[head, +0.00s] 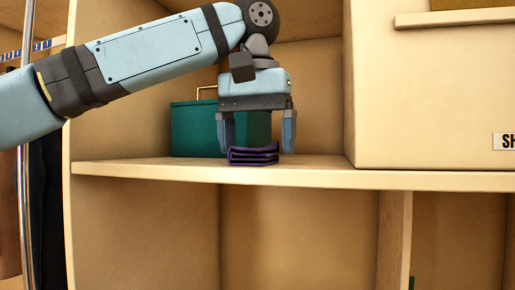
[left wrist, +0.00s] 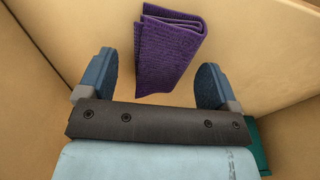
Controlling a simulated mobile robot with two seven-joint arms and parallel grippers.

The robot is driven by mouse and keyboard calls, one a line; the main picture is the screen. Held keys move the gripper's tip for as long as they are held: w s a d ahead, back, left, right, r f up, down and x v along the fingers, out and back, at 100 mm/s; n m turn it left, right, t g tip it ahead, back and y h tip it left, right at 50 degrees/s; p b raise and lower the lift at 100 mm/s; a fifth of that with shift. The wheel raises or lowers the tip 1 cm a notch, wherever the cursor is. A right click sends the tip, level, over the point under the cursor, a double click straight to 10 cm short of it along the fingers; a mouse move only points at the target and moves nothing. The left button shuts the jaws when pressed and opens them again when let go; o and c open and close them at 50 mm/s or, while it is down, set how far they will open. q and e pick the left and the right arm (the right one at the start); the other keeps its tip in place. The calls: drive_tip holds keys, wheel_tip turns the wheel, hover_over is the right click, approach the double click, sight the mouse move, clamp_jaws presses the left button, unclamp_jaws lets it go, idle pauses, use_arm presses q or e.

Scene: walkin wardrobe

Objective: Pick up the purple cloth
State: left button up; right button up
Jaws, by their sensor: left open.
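The folded purple cloth (head: 253,156) lies on the shelf, near its front edge, in the head view. It also shows in the left wrist view (left wrist: 168,50), ahead of the fingers and roughly between their lines. My left gripper (head: 257,147) points down over the cloth in the head view, with one finger on each side of it. In the left wrist view its fingers (left wrist: 154,88) are wide apart and the space between them holds only part of the cloth's near end. My right gripper is in neither view.
A green box (head: 190,130) with a brass handle stands on the shelf (head: 150,170) behind the gripper. A tall panel (head: 425,95) closes off the right side. Open compartments lie below. A metal pole (head: 25,200) and hanging clothes are at the left.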

use_arm(q)
drive_tip(key=shift+w+a+f, duration=0.1)
drive_tip(key=shift+w+f, duration=0.05)
drive_tip(key=shift+f, duration=0.2)
drive_tip(key=shift+s, duration=0.2)
drive_tip(key=shift+c, duration=0.9)
drive_tip(key=c, duration=0.8)
wheel_tip(320, 180, up, 9)
drive_tip(key=shift+r+p, duration=0.1)
drive_tip(key=shift+p, duration=0.2)
drive_tip(key=shift+r, duration=0.5)
drive_tip(key=o, duration=0.4)
drive_tip(key=shift+w, duration=0.1)
drive_tip(key=shift+c, duration=0.2)
drive_tip(key=c, duration=0.3)
